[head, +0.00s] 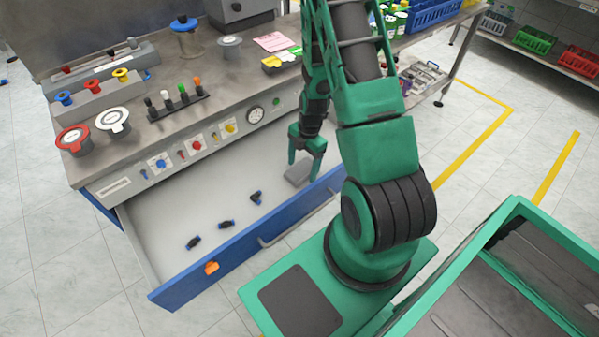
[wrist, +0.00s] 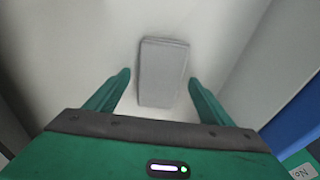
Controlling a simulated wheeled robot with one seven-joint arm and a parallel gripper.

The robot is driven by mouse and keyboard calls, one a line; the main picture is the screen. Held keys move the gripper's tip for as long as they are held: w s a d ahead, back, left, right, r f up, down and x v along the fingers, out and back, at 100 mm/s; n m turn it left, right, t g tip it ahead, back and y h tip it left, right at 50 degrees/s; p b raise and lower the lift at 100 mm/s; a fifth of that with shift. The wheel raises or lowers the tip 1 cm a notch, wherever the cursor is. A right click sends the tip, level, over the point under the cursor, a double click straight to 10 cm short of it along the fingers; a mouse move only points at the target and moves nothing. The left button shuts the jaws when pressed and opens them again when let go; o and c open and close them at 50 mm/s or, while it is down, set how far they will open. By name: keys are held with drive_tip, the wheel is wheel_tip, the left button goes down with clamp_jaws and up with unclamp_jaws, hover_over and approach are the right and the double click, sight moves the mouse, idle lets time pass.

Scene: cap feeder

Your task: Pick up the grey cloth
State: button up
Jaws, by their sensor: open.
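The grey cloth (wrist: 163,72) is a folded rectangular pad lying flat on the pale floor of the open drawer. In the head view the cloth (head: 297,174) shows at the drawer's right end, partly hidden by my gripper. My gripper (head: 304,167) is over it, pointing down into the drawer. In the wrist view my gripper (wrist: 160,84) is open, with one green finger on each side of the cloth's near part. The fingers look apart from the cloth; I cannot tell the exact height above it.
The open drawer (head: 163,222) has a blue front (head: 240,247) with a grey handle and an orange tag. Several small black-and-blue fittings (head: 226,224) lie further left in it. The steel bench (head: 225,85) with its gauge panel overhangs the drawer's back.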

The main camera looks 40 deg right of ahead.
sight(301, 170)
drive_tip(key=c, duration=1.1)
drive_tip(key=shift+r, duration=0.1)
drive_tip(key=shift+r, duration=0.45)
drive_tip(key=r, duration=0.3)
drive_tip(key=shift+a+r, duration=0.25)
drive_tip(key=shift+a, duration=0.1)
drive_tip(key=s+a+r, duration=0.1)
drive_tip(key=a+r, duration=0.1)
drive_tip(key=a, duration=0.1)
drive_tip(key=s+a+r, duration=0.2)
drive_tip(key=a, duration=0.1)
drive_tip(key=s+a+r, duration=0.1)
drive_tip(key=a+r, duration=0.1)
drive_tip(key=a, duration=0.2)
drive_tip(key=shift+s+r, duration=0.2)
drive_tip(key=shift+s, duration=0.05)
drive_tip(key=shift+o, duration=0.3)
